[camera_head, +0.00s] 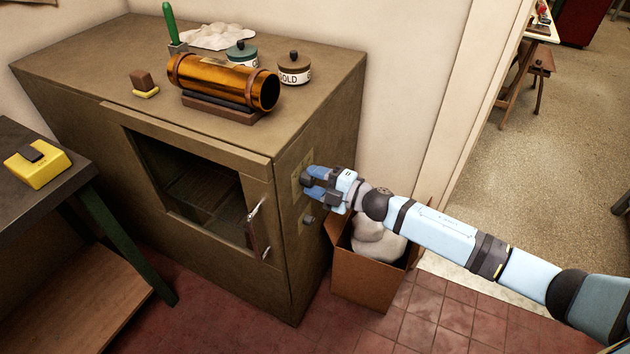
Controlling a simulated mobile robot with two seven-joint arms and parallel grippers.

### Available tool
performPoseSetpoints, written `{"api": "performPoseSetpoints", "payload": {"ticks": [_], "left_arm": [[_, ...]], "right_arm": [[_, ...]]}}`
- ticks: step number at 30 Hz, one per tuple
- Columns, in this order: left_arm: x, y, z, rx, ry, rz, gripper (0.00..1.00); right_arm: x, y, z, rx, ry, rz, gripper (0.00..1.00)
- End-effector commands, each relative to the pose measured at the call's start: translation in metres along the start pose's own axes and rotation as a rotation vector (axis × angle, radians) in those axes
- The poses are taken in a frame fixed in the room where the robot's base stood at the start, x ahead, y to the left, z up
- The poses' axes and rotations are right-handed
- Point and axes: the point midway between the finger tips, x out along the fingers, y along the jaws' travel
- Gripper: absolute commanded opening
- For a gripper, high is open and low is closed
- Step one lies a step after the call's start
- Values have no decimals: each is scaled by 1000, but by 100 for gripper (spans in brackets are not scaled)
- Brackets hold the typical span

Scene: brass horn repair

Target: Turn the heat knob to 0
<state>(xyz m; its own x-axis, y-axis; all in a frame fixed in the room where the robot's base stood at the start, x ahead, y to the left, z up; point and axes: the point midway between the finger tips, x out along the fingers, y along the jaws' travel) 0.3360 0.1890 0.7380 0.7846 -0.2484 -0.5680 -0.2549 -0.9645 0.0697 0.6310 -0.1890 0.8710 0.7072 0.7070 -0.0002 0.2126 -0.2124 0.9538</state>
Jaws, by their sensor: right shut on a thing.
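The oven-like brown cabinet (285,260) has a pale panel (296,182) on its right side. My right gripper (308,182) is at this panel, its blue fingers shut on what appears to be the heat knob. The fingers hide that knob, so its pointer and the number it stands at cannot be read. A small grey knob (309,220) shows below the gripper on the same side, apart from the fingers. My left gripper is not in view.
A cardboard box (366,282) with white stuffing stands under my right arm. The cabinet's front opening (190,185) is dark, with a metal handle (254,215). On top are a brass cylinder (225,80) and jars (294,68). Red tiled floor (440,325) lies clear at lower right.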

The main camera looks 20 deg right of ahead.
Motion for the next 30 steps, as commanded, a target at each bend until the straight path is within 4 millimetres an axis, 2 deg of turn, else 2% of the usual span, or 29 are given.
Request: {"api": "performPoseSetpoints", "payload": {"ticks": [9, 24, 25, 28, 30], "left_arm": [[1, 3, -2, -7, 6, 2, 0], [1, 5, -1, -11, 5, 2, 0], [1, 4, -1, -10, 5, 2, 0], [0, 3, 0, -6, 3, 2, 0], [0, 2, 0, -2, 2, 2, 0]], "right_arm": [[0, -1, 0, -108, 0, 0, 21], [0, -1, 0, -126, 0, 0, 21], [0, -1, 0, -126, 0, 0, 47], [0, -1, 0, -125, 0, 0, 69], [0, -1, 0, -125, 0, 0, 69]]}}
